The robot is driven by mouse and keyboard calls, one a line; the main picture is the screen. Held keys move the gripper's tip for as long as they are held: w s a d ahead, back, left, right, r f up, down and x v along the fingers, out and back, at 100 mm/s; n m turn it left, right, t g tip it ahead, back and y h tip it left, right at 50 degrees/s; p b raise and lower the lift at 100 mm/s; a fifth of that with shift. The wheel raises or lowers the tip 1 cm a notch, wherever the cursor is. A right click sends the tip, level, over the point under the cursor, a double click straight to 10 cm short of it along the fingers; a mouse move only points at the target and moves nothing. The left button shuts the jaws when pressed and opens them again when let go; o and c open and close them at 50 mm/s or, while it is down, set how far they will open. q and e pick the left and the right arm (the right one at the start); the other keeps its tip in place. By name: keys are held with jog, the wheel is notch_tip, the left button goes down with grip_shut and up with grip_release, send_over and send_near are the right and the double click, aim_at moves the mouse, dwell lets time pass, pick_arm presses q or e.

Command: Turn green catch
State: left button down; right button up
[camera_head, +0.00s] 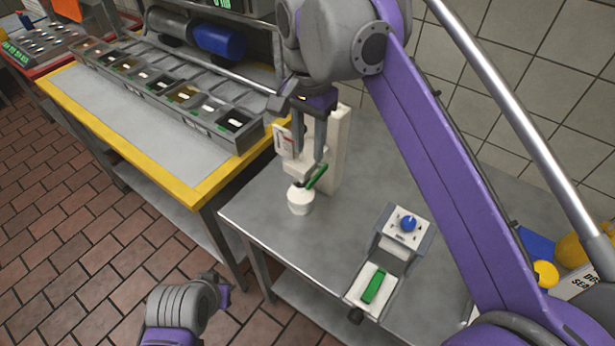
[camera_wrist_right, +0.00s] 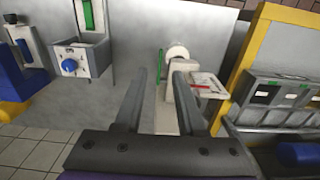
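A green lever (camera_head: 317,177) sits on the front of a cream-white dispenser (camera_head: 335,150), slanting up to the right above a small white cup (camera_head: 300,199). It also shows as a thin upright green strip in the right wrist view (camera_wrist_right: 161,61). My right gripper (camera_head: 308,152) is open, pointing down at the dispenser from above. In the wrist view its two fingers lie either side of the dispenser's top, with the lever beyond the tips; I cannot tell whether they touch it. A second green bar (camera_head: 374,287) lies on a grey-and-white device. My left gripper is not seen.
The device carries a blue knob (camera_head: 408,223) and stands to the right on the steel table (camera_head: 260,215). A yellow-edged table (camera_head: 170,186) with a row of food bins (camera_head: 160,88) stands left. A blue and a yellow object (camera_head: 545,273) lie at far right.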

aim_at(307, 186)
notch_tip(307, 186, down, 11)
jog(key=shift+a+r+b, duration=0.1)
jog(key=shift+r+b, duration=0.05)
jog(key=shift+b, duration=0.5)
jog(key=shift+c, duration=0.3)
grip_shut()
